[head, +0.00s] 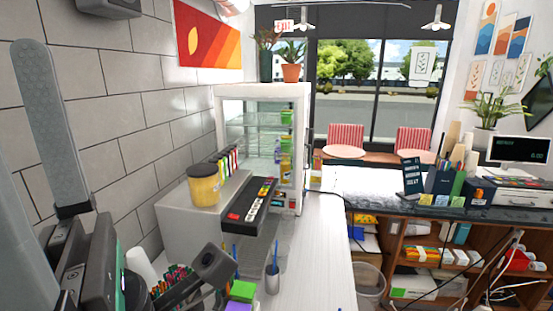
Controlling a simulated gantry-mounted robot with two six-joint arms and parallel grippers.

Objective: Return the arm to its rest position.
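A grey arm link (48,125), which looks like part of my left arm, stands upright at the left edge of the head view. Dark jointed parts lie below it at the lower left. A small dark block with a round lens-like face (213,264) sticks up at the bottom left; I cannot tell whether it belongs to my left gripper. No fingertips show clearly, so whether the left gripper is open or shut is hidden. My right arm and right gripper are not in view.
A yellow tub (204,187) with a brown lid stands on a grey box (178,215) by the tiled wall. A glass cabinet (262,105) is behind. A cup of pens (272,280) and coloured blocks (241,291) sit at the front. The white counter (318,245) to their right is clear.

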